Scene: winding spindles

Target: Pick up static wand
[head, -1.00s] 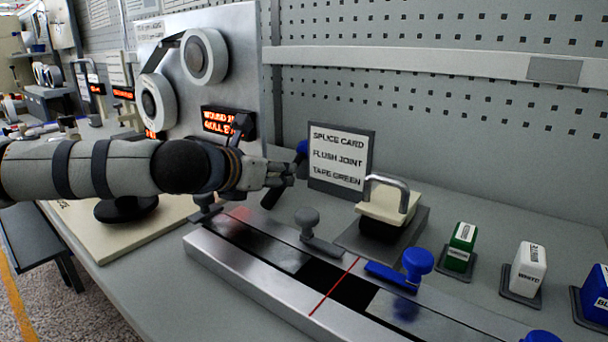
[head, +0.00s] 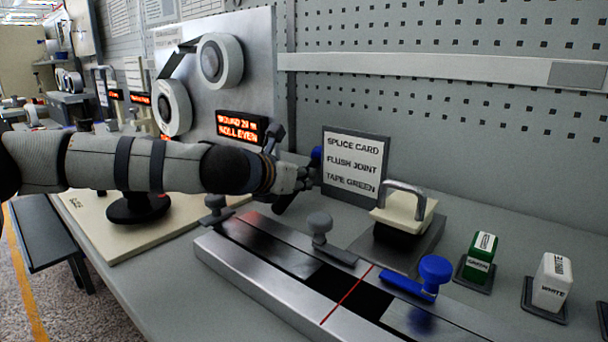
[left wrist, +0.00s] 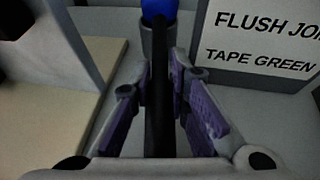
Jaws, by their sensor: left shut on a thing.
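The static wand appears to be a thin black rod with a blue end. In the left wrist view the black rod (left wrist: 160,95) runs between the purple finger pads, its blue end (left wrist: 158,8) at the top beside a grey cylindrical part. My left gripper (head: 303,178) is shut on the wand. In the head view the wand's blue end (head: 316,154) shows just behind the fingers, left of the splice card sign, and a dark end shows below them. The fingers hide the middle. I cannot tell whether the wand still touches a holder. My right gripper is not in view.
The splice card sign (head: 355,165) stands close right of the gripper. A metal splicing track (head: 270,275) with grey and blue clamps lies in front. A reel panel (head: 255,70) stands behind the arm.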

